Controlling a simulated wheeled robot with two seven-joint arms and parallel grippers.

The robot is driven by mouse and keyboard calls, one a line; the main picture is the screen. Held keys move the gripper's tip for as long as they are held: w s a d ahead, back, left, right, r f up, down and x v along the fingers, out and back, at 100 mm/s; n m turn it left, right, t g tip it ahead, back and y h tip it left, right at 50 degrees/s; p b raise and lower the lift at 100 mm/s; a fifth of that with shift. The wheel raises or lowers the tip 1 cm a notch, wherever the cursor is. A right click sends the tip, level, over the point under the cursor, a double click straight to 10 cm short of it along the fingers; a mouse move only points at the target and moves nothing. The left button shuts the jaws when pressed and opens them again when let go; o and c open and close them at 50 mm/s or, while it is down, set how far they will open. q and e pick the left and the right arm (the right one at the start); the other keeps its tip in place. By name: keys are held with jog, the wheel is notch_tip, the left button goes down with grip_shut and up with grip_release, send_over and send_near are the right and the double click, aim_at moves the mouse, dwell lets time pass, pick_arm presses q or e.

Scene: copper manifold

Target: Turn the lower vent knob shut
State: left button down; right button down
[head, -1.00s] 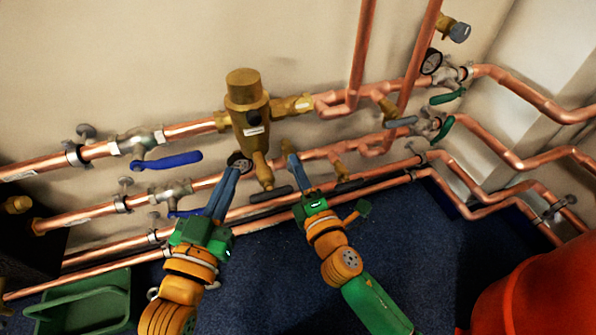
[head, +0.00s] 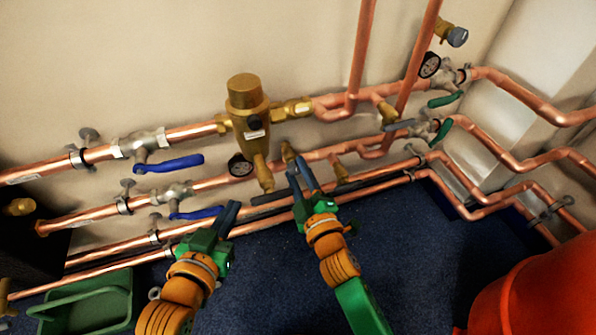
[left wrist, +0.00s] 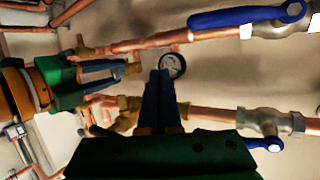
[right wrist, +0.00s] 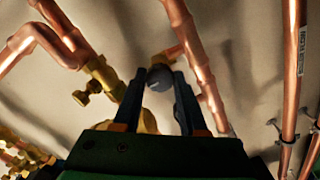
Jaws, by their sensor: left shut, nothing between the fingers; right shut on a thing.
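The lower vent is a small brass fitting (head: 288,152) on the middle copper pipe, right of the large brass valve body. Its dark grey round knob (right wrist: 160,77) shows between the fingertips in the right wrist view. My right gripper (head: 298,166) is shut on this knob; in the head view its fingers hide most of it. My left gripper (head: 234,206) is shut and empty, in front of the lower pipes and below the round gauge (head: 240,165). Its closed fingers (left wrist: 160,75) also show in the left wrist view, with the gauge behind them.
The brass valve body (head: 247,120) stands just left of the vent. Blue lever handles (head: 168,163) are at left and green ones (head: 446,99) at right. An upper vent knob (head: 457,37) is far right. A green crate (head: 85,300) and a red container (head: 540,290) flank the blue floor.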

pick_arm(q)
jog(key=shift+s+a+f+g, duration=0.1)
jog(key=shift+s+f+g, duration=0.15)
jog(key=shift+f, duration=0.25)
pick_arm(e)
jog(key=shift+m, duration=0.3)
jog(key=shift+c, duration=2.2)
grip_release()
jog(key=shift+s+d, duration=0.1)
jog(key=shift+s, duration=0.1)
pick_arm(q)
jog(key=s+a+f+g+y+p, duration=0.2)
jog(key=s+f+g, duration=0.5)
jog(key=s+f, duration=0.1)
jog(key=shift+s+a+f, duration=0.2)
jog(key=shift+a+f, duration=0.2)
jog(key=shift+f, duration=0.1)
pick_arm(e)
jog(key=v, duration=0.6)
jog(key=shift+s, duration=0.35)
